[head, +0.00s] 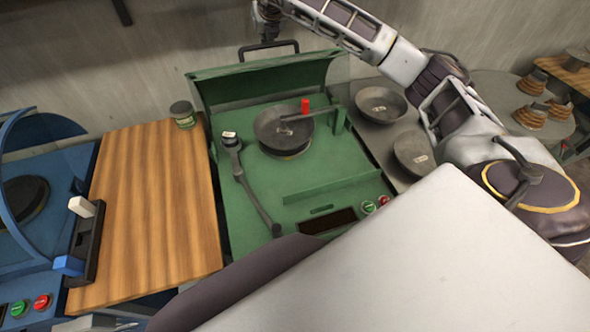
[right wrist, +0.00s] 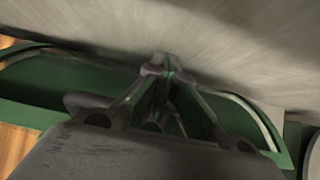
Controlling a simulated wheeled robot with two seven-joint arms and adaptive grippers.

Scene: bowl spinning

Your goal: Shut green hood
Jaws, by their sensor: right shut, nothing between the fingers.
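The green hood (head: 225,82) stands raised at the back of the green machine (head: 240,150). Its dark handle (head: 283,46) sticks up from the hood's top edge. My right gripper (head: 266,30) is shut and empty, close to the handle at the wall side. I cannot tell whether they touch. In the right wrist view my right gripper's shut fingers (right wrist: 165,68) point toward the grey wall, with the green hood (right wrist: 60,82) spreading on both sides below. My left gripper does not show.
A dark bowl (head: 268,127) sits on the green machine near a red piece (head: 305,105). A wooden board (head: 150,200) with a small jar (head: 183,113) lies left, beside a blue machine (head: 45,240). Two dark bowls rest on a grey surface (head: 345,95) at right.

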